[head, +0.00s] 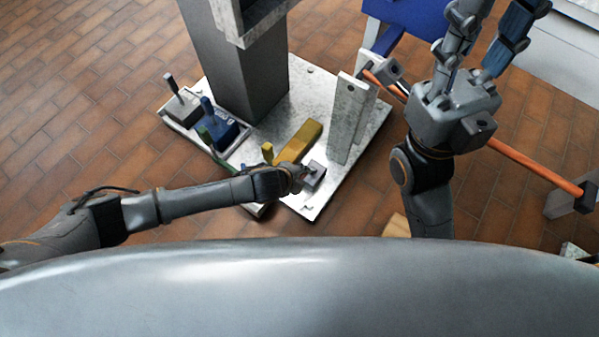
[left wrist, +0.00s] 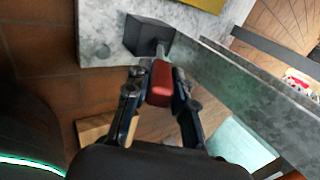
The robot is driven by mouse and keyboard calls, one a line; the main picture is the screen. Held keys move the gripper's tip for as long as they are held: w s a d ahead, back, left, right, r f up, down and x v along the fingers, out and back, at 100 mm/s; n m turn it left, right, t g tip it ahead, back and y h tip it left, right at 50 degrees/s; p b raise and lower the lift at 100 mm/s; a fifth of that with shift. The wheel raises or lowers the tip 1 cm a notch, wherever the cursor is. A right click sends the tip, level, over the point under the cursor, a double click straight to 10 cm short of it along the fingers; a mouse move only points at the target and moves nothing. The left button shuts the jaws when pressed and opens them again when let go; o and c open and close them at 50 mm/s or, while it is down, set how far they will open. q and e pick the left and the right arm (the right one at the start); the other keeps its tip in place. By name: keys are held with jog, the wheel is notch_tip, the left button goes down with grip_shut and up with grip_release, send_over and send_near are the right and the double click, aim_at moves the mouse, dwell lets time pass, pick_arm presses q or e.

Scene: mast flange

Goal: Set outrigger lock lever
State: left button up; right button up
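The lock lever shows in the left wrist view as a red grip (left wrist: 161,84) on a short metal stem from a dark grey block (left wrist: 148,36). In the head view that block (head: 316,177) sits near the front corner of the pale metal base plate (head: 352,148); the red grip is hidden there by my gripper. My left gripper (left wrist: 160,80) has its fingers on both sides of the red grip and looks shut on it. It also shows in the head view (head: 298,178). My right gripper (head: 497,14) is open and empty, raised at the upper right.
A dark mast (head: 240,70) rises from the plate. A tray of levers (head: 210,128), a yellow block (head: 299,141) and pale upright plates (head: 346,118) stand close to my left gripper. An orange bar (head: 535,165) passes behind my right arm. Brick floor lies around.

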pick_arm(q)
jog(key=shift+o, duration=1.4)
jog(key=v, duration=1.2)
